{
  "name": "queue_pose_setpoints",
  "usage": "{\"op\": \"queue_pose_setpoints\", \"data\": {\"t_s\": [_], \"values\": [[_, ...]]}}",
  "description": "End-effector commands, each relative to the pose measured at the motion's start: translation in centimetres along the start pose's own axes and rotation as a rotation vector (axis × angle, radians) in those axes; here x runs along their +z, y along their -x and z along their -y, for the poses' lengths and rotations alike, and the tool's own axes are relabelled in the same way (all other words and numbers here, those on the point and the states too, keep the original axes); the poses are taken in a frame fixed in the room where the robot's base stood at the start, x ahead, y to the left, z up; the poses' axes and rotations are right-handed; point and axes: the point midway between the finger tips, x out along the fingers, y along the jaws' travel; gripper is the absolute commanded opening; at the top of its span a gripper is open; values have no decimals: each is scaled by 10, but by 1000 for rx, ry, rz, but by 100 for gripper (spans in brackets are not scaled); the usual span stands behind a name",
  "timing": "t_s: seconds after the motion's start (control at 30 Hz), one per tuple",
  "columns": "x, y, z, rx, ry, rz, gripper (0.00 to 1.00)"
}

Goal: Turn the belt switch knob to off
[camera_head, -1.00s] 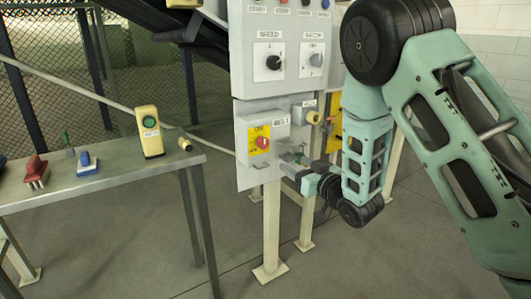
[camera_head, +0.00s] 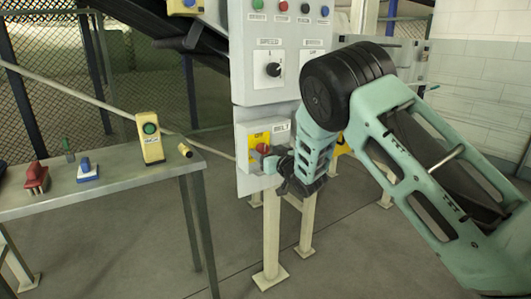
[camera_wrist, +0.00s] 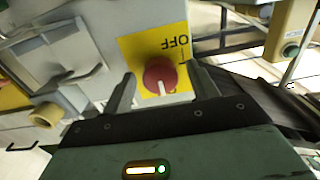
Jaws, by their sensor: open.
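The belt switch is a grey box (camera_head: 243,131) with a yellow plate (camera_head: 258,136) low on the panel post. Its red knob (camera_head: 263,149) is partly covered by my gripper (camera_head: 272,162) in the head view. In the wrist view the red knob (camera_wrist: 160,76) sits on the yellow plate (camera_wrist: 136,48), with the word OFF upside down beyond it. The knob's white mark points down in that view, away from OFF. My gripper (camera_wrist: 164,90) is open, with one finger on each side of the knob. I cannot tell whether either finger touches it.
The upper panel holds a black speed knob (camera_head: 273,70) and several push buttons. A metal table (camera_head: 110,193) at left bears a yellow button box (camera_head: 150,140), a red-handled tool (camera_head: 37,178) and a blue one (camera_head: 87,170). A grey latch box (camera_wrist: 62,62) stands beside the switch.

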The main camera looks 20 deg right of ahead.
Motion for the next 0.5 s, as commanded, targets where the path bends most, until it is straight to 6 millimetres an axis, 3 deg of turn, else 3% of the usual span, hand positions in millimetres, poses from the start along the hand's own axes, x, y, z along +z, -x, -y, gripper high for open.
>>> {"op": "queue_pose_setpoints", "data": {"t_s": [0.27, 0.43, 0.5], "values": [[0, -2, 0, 0, 0, -1, 59], [0, -2, 0, 0, 0, 0, 17], [0, -2, 0, 0, 1, 0, 14]]}}
